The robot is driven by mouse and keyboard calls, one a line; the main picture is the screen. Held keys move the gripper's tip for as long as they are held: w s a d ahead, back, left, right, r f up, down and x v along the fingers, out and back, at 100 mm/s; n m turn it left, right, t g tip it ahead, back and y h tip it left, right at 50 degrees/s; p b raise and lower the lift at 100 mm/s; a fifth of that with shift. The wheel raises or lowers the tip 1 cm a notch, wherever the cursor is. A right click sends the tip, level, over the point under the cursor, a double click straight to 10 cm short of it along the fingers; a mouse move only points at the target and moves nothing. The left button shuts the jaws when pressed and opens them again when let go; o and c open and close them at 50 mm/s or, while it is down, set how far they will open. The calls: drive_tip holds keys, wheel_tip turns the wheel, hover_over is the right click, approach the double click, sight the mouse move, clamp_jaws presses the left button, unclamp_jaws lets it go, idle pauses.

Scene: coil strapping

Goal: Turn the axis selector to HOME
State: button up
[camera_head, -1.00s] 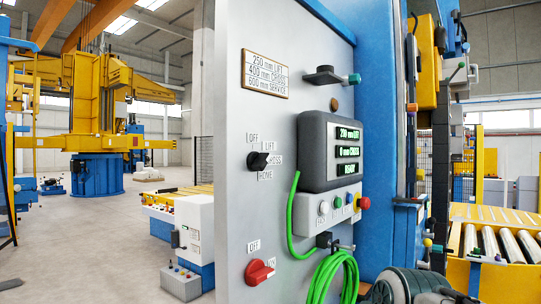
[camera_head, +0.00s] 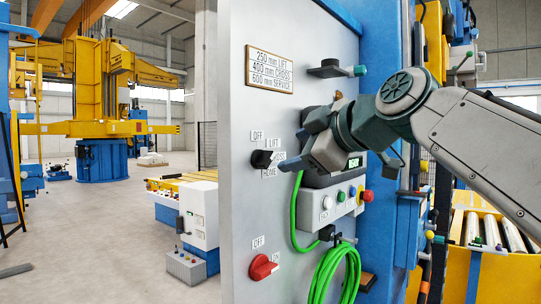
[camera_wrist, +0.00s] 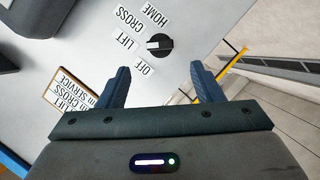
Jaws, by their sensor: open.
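The axis selector is a black knob (camera_head: 262,159) on the grey panel face, ringed by the labels OFF, LIFT, CROSS and HOME. In the wrist view the knob (camera_wrist: 160,46) stands beyond and between my fingers, with its white mark towards the LIFT label. The HOME label (camera_wrist: 156,15) is at the upper edge there. My gripper (camera_head: 285,165) is just right of the knob in the head view, close to the panel. In the wrist view its two blue fingers (camera_wrist: 158,82) are spread wide and empty, apart from the knob.
A red rotary switch (camera_head: 263,266) sits lower on the panel. A green cable (camera_head: 336,275) hangs in a coil below the button box (camera_head: 340,203). My arm covers most of the display. A lever (camera_head: 335,70) sticks out above. Open floor lies to the left.

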sight(270, 159)
drive_tip(key=p+x, duration=0.2)
drive_tip(key=x, duration=0.7)
drive_tip(key=shift+w+a, duration=0.1)
drive_tip(key=shift+w, duration=0.05)
drive_tip(key=c, duration=1)
